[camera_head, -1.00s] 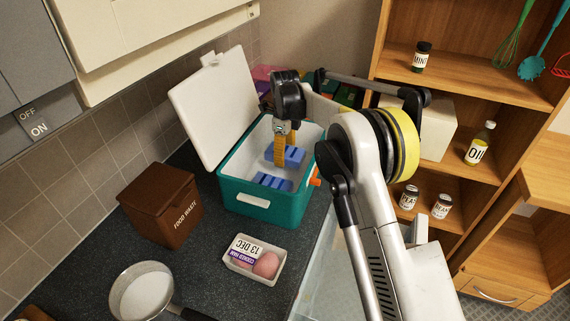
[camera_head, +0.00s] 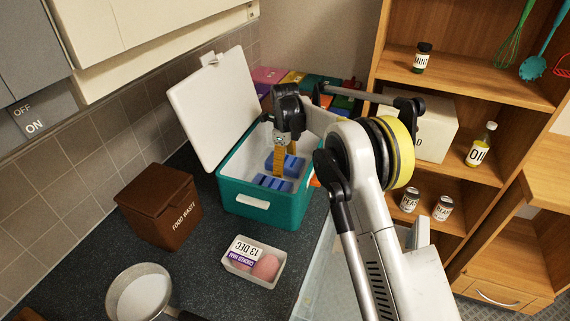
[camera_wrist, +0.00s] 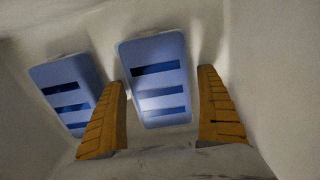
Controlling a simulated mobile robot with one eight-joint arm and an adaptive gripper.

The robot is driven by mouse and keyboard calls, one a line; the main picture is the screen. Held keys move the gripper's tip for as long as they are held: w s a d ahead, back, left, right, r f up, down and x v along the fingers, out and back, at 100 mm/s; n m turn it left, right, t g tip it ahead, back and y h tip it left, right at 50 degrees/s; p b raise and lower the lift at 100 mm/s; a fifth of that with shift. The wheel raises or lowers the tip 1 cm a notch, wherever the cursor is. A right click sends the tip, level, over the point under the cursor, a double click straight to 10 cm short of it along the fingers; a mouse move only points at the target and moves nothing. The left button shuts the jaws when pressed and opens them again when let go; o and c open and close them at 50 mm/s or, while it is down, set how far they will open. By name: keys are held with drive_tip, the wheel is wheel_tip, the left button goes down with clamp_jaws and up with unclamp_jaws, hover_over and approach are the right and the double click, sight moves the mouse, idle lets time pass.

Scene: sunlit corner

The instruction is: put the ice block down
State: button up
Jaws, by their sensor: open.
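A teal cool box (camera_head: 262,210) with a white lid standing open is on the dark worktop. Two blue ice blocks are inside it. One ice block (camera_head: 292,166) is at my gripper (camera_head: 283,168), whose yellow fingers reach down into the box. In the wrist view this block (camera_wrist: 158,103) lies between my two open fingers (camera_wrist: 162,78), with a gap showing on each side. The other ice block (camera_head: 270,183) is nearer the front wall; it also shows in the wrist view (camera_wrist: 65,88), left of the left finger. The blocks' undersides are hidden.
A brown food waste bin (camera_head: 160,205) stands left of the box. A tray of cooked ham (camera_head: 262,266) and a pan (camera_head: 140,293) are in front. Coloured boxes (camera_head: 270,75) stand behind. Wooden shelves (camera_head: 465,95) with jars are at the right.

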drive_tip(key=shift+r, duration=0.1)
wheel_tip(320, 180, up, 12)
drive_tip(key=r+p, duration=0.1)
drive_tip(key=p, duration=0.2)
drive_tip(key=s+d+r+n+t, duration=0.2)
drive_tip(key=s+d+r+n, duration=0.5)
drive_tip(key=r, duration=0.4)
drive_tip(key=s+d+r+n+t, duration=0.2)
drive_tip(key=s+d+r+n, duration=0.2)
drive_tip(key=s+d, duration=0.45)
drive_tip(key=s+d+f+n+t, duration=0.1)
drive_tip(key=s+d+f+n, duration=0.1)
drive_tip(key=s, duration=0.5)
drive_tip(key=s+d+f+n+t, duration=0.1)
drive_tip(key=s+d+f+n, duration=0.1)
drive_tip(key=s+n, duration=0.3)
drive_tip(key=s+d+f+n+t, duration=0.1)
drive_tip(key=s+d+f+n, duration=0.1)
drive_tip(key=s, duration=0.9)
drive_tip(key=shift+s+f+n, duration=0.25)
drive_tip(key=shift+f+n, duration=0.35)
drive_tip(key=shift+n, duration=0.4)
drive_tip(key=shift+f, duration=0.1)
